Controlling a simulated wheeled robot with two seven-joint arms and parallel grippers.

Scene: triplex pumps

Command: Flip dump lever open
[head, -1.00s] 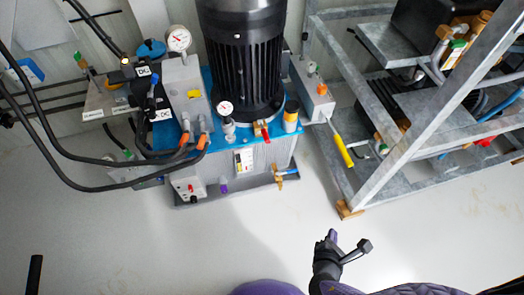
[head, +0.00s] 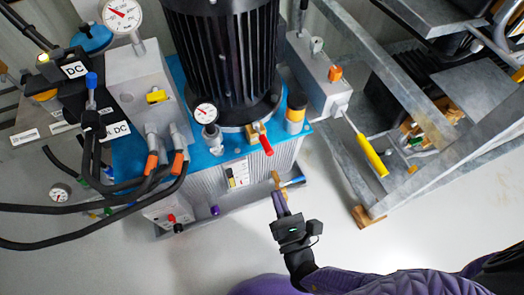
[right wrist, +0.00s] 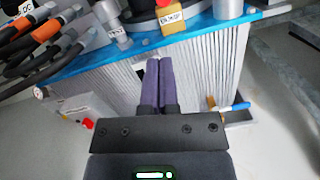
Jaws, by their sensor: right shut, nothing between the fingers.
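No lever in view is legibly marked as the dump lever. A red-handled lever (head: 265,146) is on the front top edge of the pump unit. A blue-handled lever (head: 292,182) on a brass valve sits low at the tank's front right corner; it also shows in the right wrist view (right wrist: 236,107). My right gripper (head: 280,203), with purple fingers, is shut and empty, and overlaps the tank's lower edge near the blue lever in the head view. In the right wrist view its fingers (right wrist: 158,62) point at the ribbed tank side, left of the blue lever. My left gripper is out of view.
A black motor (head: 222,60) stands on the blue tank top. A yellow-handled lever (head: 370,152) sticks out from a grey block at right, beside a metal frame (head: 440,165). Black hoses (head: 60,208) loop at left. The floor in front is clear.

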